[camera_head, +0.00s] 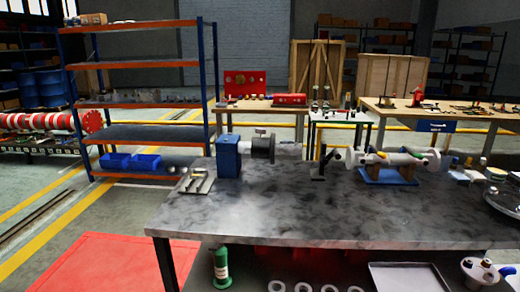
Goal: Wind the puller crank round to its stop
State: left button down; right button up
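Neither of my grippers shows in the head view. A grey workbench (300,213) stands in front of me. On its back left, a blue block (228,157) carries a dark, drum-shaped part (262,149) with a pale shaft end to its right. A small black upright piece (320,163) stands right of that. A pale cylindrical assembly (402,158) lies on a blue cradle (385,177) farther right. I cannot tell for sure which of these small parts is the puller crank, nor its angle or stop.
Small tools lie on a pale tray (196,181) at the bench's left end. A round metal part (508,200) sits at the right edge. The bench's front middle is clear. A green bottle-like part (221,268) stands below. A blue-and-orange shelf rack (150,132) stands behind left.

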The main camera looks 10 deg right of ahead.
aim_at(336, 153)
jog(key=l+u, duration=0.15)
jog(key=u, duration=0.3)
jog(key=l+u, duration=0.15)
jog(key=u, duration=0.3)
jog(key=l+u, duration=0.25)
jog(key=k+l+u, duration=0.1)
jog(key=l+u, duration=0.15)
jog(key=l, duration=0.2)
jog(key=k+l+u, duration=0.1)
jog(key=l, duration=0.25)
jog(key=k+l+u, duration=0.1)
jog(key=l, duration=0.25)
jog(key=k+l, duration=0.05)
